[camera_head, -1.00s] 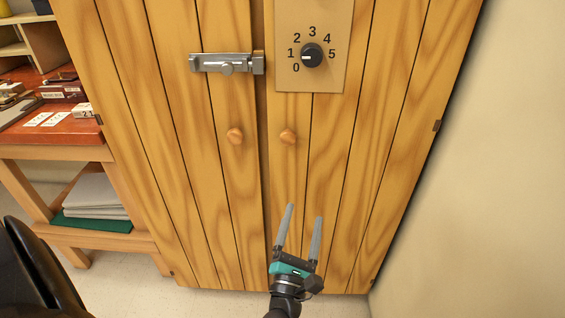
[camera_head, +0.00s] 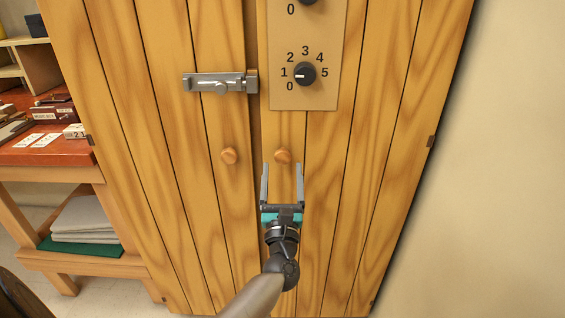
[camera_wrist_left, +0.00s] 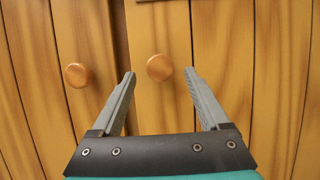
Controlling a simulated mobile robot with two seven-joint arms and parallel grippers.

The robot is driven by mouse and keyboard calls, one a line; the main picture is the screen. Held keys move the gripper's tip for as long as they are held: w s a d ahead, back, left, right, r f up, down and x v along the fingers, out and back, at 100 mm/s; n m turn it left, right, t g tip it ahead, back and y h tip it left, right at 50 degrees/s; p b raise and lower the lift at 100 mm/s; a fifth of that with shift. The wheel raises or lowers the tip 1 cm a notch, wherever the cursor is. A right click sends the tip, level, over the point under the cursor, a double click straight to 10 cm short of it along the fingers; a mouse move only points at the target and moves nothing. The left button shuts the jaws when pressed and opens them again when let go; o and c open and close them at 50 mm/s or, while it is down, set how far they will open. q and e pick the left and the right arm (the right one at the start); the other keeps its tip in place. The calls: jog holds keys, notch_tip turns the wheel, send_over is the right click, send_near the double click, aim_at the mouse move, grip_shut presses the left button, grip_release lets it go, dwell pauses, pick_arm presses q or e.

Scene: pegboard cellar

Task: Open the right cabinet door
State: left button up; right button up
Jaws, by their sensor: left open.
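The wooden cabinet has two plank doors meeting at a vertical gap. The right cabinet door (camera_head: 345,200) looks shut and bears a round wooden knob (camera_head: 283,156). The left door (camera_head: 190,190) has its own knob (camera_head: 229,156). My left gripper (camera_head: 282,170) is open in front of the right door, its fingers on either side of and around the level of the right knob. In the left wrist view the right knob (camera_wrist_left: 160,68) sits between and beyond the fingertips (camera_wrist_left: 160,76), and the left knob (camera_wrist_left: 77,75) is outside them. Contact with the knob is not visible. My right gripper is not in view.
A metal slide bolt (camera_head: 220,83) is mounted on the left door beside the gap. A dial panel (camera_head: 305,95) with a numbered knob sits above the right knob. A red-topped desk (camera_head: 45,155) stands at left; a bare wall (camera_head: 500,180) is at right.

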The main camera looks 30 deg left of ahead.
aim_at(283, 160)
pick_arm(q)
jog(key=shift+x, duration=1.65)
grip_shut()
